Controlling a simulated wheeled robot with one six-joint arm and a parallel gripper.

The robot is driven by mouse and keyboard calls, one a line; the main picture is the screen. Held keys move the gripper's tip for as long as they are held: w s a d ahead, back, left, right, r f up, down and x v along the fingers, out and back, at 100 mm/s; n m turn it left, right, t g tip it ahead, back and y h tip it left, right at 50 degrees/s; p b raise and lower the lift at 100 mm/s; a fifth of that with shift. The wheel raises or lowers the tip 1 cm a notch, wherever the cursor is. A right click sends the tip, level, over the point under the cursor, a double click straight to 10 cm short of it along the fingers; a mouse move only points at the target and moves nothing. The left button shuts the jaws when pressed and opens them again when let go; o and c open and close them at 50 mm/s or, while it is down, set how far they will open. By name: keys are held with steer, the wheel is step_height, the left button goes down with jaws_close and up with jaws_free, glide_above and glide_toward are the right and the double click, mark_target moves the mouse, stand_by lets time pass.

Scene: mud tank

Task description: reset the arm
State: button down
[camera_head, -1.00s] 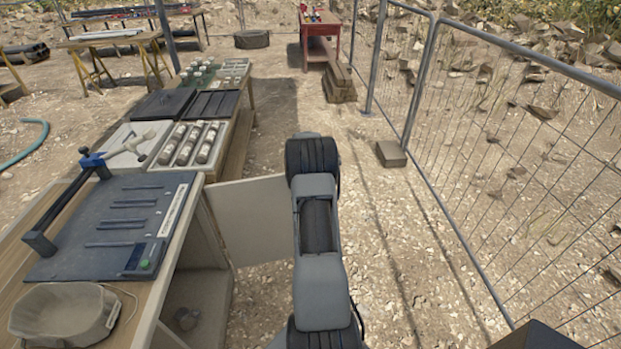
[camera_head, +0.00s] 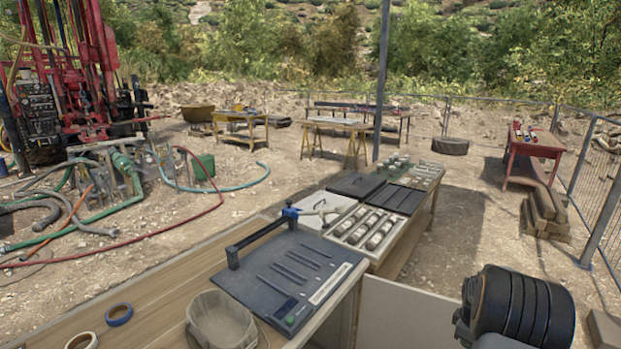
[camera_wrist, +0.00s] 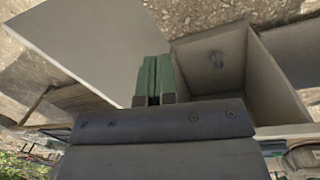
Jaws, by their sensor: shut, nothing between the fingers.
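My gripper (camera_wrist: 155,76) shows in the wrist view as two green fingers pressed together, with nothing between them. It hangs in front of an open cabinet (camera_wrist: 268,88), beside a pale door panel (camera_wrist: 95,40). I cannot tell how far it is from either. In the head view part of my arm (camera_head: 520,305) shows at the lower right, right of the bench. The gripper itself is out of that view.
In the head view the open door panel (camera_head: 405,318) stands between bench and arm. A dark cutting board (camera_head: 280,275) and a bowl (camera_head: 220,322) sit on the bench. A mesh fence (camera_head: 605,190) stands at right.

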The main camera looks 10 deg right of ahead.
steer(key=s+a+r+m+t, duration=0.1)
steer(key=s+a+r, duration=0.3)
steer(key=a, duration=0.7)
steer(key=s+a+r+m+t+y, duration=0.1)
steer(key=s+a+r+m, duration=0.2)
steer(key=a+r, duration=0.5)
steer(key=s+a+r+m+t, duration=0.2)
steer(key=s+a+r, duration=0.3)
steer(key=a, duration=0.9)
steer(key=shift+r, duration=0.8)
